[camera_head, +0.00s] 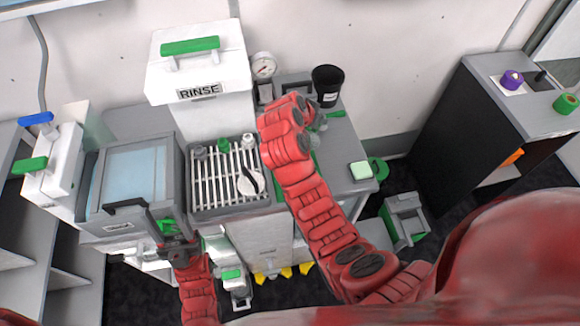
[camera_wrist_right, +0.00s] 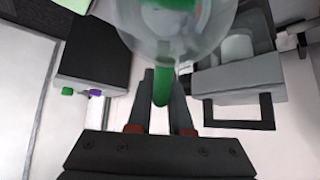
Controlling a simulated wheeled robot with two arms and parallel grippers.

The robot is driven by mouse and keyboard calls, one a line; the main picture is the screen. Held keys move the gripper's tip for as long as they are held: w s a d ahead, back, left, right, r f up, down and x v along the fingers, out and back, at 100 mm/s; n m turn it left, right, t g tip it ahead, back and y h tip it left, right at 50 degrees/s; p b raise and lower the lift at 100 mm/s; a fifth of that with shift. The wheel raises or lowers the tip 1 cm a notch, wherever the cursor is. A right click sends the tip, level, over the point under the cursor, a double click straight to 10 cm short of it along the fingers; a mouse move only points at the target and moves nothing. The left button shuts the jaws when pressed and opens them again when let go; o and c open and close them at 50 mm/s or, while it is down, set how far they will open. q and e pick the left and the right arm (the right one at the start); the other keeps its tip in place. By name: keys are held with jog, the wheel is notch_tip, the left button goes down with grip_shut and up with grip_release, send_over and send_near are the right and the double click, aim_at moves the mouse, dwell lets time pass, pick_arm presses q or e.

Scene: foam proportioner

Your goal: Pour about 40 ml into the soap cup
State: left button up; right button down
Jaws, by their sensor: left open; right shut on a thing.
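My right gripper (camera_wrist_right: 162,98) is shut on the green handle (camera_wrist_right: 160,88) of a clear round vessel (camera_wrist_right: 185,42). Green shows through or behind the vessel at the top of the right wrist view. In the head view my right forearm mostly hides this gripper and the vessel. My left gripper (camera_head: 180,250) is open at the front of the sink, close to a small green part (camera_head: 165,226); I see nothing held in it. A white round cup-like item (camera_head: 250,182) with a black mark sits on the slatted rack (camera_head: 210,190). I cannot tell which item is the soap cup.
The white RINSE tank (camera_head: 200,70) stands behind the rack, beside a gauge (camera_head: 263,66) and a black cup (camera_head: 327,82). A pale green sponge-like block (camera_head: 361,171) lies at the counter's right edge. A dark cabinet (camera_head: 470,120) stands farther right, across a gap.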

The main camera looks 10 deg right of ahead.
jog(key=shift+w+d+f+g+y+b, duration=0.1)
jog(key=shift+w+d+g+y+b, duration=0.2)
jog(key=shift+w+d, duration=0.1)
jog(key=d+f+g+y+b, duration=0.1)
jog(key=f+b, duration=0.1)
jog(key=f, duration=0.1)
jog(key=w+d+f+g+y+b, duration=0.1)
jog(key=f+y+b, duration=0.1)
jog(key=f+b, duration=0.1)
jog(key=w+d+f+g+y+b, duration=0.1)
jog(key=f+b, duration=0.1)
jog(key=f, duration=0.2)
jog(key=shift+f+b, duration=0.15)
jog(key=shift+b, duration=0.25)
jog(key=shift+w+f+n+g+y+b, duration=0.2)
jog(key=shift+f+n+g+y+b, duration=0.2)
jog(key=shift+f+g+y+b, duration=0.75)
jog(key=shift+r+t, duration=0.25)
jog(key=shift+r, duration=0.1)
jog(key=shift+a, duration=0.1)
